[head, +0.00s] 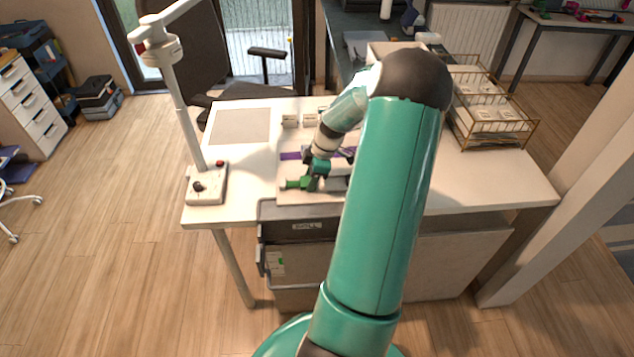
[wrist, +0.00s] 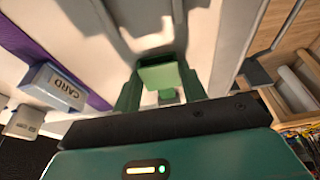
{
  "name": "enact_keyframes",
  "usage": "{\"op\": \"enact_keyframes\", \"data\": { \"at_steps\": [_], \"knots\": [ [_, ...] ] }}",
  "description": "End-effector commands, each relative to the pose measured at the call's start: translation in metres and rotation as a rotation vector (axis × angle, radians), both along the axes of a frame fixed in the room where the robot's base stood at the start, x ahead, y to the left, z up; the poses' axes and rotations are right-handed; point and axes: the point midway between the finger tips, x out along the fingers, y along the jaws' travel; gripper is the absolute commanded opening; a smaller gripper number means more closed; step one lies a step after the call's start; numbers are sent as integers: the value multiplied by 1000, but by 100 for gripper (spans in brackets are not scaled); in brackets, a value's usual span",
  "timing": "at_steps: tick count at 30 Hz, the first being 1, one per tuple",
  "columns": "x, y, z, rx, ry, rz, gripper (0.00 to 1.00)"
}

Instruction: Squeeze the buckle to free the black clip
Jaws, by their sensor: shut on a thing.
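My gripper (head: 313,185) is low over the front part of the white board on the table. In the wrist view its two green fingers (wrist: 160,90) close on the sides of a green block (wrist: 160,74), which looks like the buckle. A smaller green piece shows just below the block in that view. In the head view a green part (head: 296,184) sticks out left of the gripper. A dark piece (head: 335,184) lies just right of the gripper; I cannot tell if it is the black clip or whether it is joined to the buckle.
A purple strip (wrist: 45,55) runs across the board (head: 290,168) behind the gripper. A CARD block (wrist: 55,88) stands beside the strip. A lamp-like post on a white base (head: 207,184) stands at left. A wire rack (head: 492,120) is at right. The table's front edge is close.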

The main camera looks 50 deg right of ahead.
Motion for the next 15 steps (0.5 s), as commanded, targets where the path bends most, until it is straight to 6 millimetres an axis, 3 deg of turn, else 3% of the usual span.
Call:
{"op": "enact_keyframes", "data": {
  "at_steps": [1, 3, 15],
  "knots": [
    [0, 0, 0, 0, 0, 0, 48],
    [0, 0, 0, 0, 0, 0, 61],
    [-1, -1, 5, -1, -1, 0, 62]
  ]
}}
